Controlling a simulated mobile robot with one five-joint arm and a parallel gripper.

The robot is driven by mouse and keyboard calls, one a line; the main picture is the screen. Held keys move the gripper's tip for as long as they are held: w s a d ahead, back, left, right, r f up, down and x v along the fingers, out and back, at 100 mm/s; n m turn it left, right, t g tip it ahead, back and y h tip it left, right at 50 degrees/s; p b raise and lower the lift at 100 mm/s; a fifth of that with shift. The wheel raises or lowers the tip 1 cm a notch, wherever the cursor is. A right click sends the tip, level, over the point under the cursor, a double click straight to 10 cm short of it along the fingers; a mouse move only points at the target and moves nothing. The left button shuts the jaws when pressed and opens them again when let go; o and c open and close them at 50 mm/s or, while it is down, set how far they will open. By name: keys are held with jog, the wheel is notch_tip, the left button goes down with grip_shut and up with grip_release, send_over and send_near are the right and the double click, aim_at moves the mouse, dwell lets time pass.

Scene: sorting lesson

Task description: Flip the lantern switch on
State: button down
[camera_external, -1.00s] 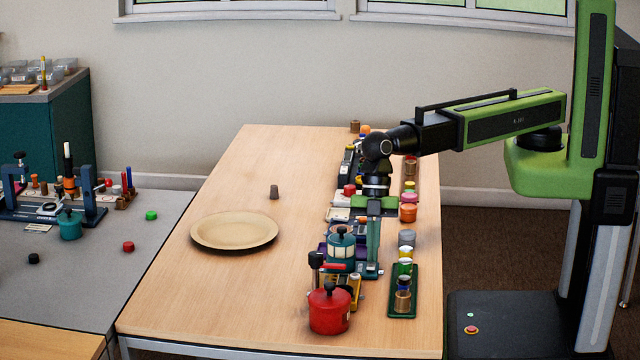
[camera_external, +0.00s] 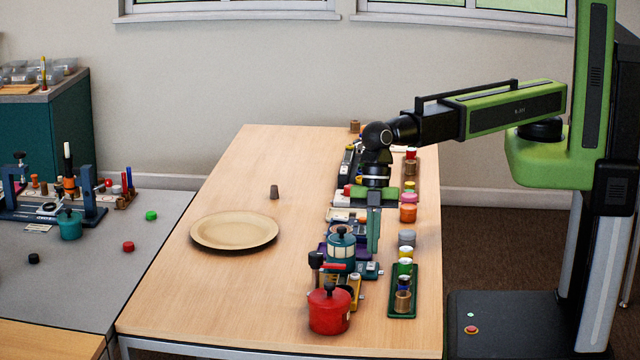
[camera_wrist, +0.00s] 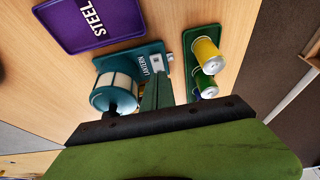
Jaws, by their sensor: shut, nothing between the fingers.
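The teal lantern (camera_external: 341,250) with pale cream panes stands upright on its teal base near the table's right side. It also shows in the wrist view (camera_wrist: 117,92), with the word LANTERN on the base plate (camera_wrist: 143,66). A small pale switch block (camera_wrist: 156,59) sits at the plate's corner; its lever position is too small to tell. My gripper (camera_external: 373,250) points down, shut and empty, just above the base beside the lantern. In the wrist view my green fingers (camera_wrist: 157,88) lie close to the switch and cover part of the base. I cannot tell whether they touch it.
A purple STEEL tray (camera_wrist: 88,22) lies by the lantern. A green tray (camera_external: 404,312) with small cans is to its right, and a red pot (camera_external: 329,312) stands in front. A tan plate (camera_external: 234,231) lies left. The table's left half is mostly clear.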

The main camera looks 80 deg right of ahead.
jog(key=d+p+v, duration=0.1)
jog(key=p+v, duration=0.8)
jog(key=v, duration=0.2)
jog(key=shift+d, duration=0.15)
jog(key=shift+d, duration=0.1)
